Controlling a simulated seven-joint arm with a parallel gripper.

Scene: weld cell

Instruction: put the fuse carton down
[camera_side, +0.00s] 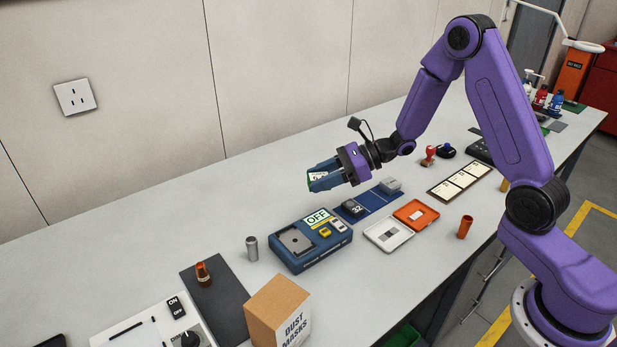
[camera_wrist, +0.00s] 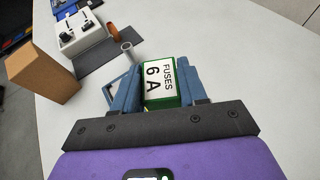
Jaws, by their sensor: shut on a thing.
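The fuse carton (camera_wrist: 160,82) is a small white box with green edges, printed "FUSES 6 A". My gripper (camera_wrist: 160,90) is shut on it, with one blue finger on each side, in the wrist view. In the side view, my gripper (camera_side: 322,177) holds the carton (camera_side: 318,176) up in the air over the bench, behind the blue box with the "OFF" label. The fingers hide most of the carton there. I cannot tell its exact height above the bench.
The blue "OFF" box (camera_side: 311,246), a blue tray (camera_side: 375,200), an open orange-and-white case (camera_side: 388,234) and a grey cylinder (camera_side: 252,248) stand on the bench. A cardboard "DUST MASKS" box (camera_side: 274,308) is at the front. The bench (camera_side: 200,242) is clear toward the wall.

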